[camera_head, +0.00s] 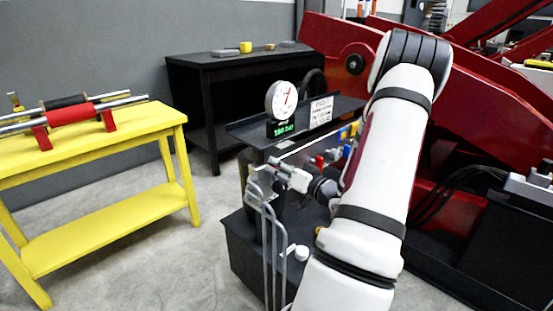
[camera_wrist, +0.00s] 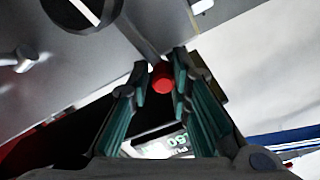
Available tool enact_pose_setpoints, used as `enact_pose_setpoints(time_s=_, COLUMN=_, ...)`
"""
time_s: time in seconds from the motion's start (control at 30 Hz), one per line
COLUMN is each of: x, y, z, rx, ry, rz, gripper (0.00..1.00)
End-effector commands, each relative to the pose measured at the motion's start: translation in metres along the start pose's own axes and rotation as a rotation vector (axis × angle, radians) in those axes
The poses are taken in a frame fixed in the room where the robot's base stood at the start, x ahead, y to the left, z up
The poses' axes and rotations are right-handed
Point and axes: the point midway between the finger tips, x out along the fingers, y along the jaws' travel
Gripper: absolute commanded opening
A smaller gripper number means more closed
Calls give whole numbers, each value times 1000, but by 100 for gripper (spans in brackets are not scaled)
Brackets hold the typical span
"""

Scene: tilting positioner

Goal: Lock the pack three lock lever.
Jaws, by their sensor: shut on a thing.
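My gripper (camera_wrist: 160,75) shows in the wrist view with its teal-padded fingers closed around a small red round knob (camera_wrist: 162,80). The knob looks like the end of a lever, but its stem and base are mostly hidden. In the head view, my gripper (camera_head: 277,170) is at the left front of the dark console (camera_head: 245,130), beside grey bent bars (camera_head: 264,215). I cannot tell which lever carries the pack three label.
A dial gauge (camera_head: 281,100) with a green display (camera_head: 284,129) and a sign (camera_head: 321,110) stand on the console. A yellow bench (camera_head: 160,125) is at left, with clear floor between. A black bench (camera_head: 210,59) is behind. Large red machine arms (camera_head: 460,110) fill the right.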

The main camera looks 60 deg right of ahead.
Motion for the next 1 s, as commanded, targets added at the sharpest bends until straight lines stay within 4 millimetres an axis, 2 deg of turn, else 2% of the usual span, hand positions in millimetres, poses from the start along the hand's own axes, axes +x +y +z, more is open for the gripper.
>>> enact_pose_setpoints(time_s=0.03, x=0, y=-3, z=-4, rx=45, ry=-7, rz=-8, gripper=0)
enact_pose_setpoints(time_s=0.6, x=0, y=28, z=-14, rx=450, ry=-7, rz=-6, gripper=0)
enact_pose_setpoints(time_s=1.0, x=1, y=39, z=-14, rx=572, ry=-6, rz=-6, gripper=0)
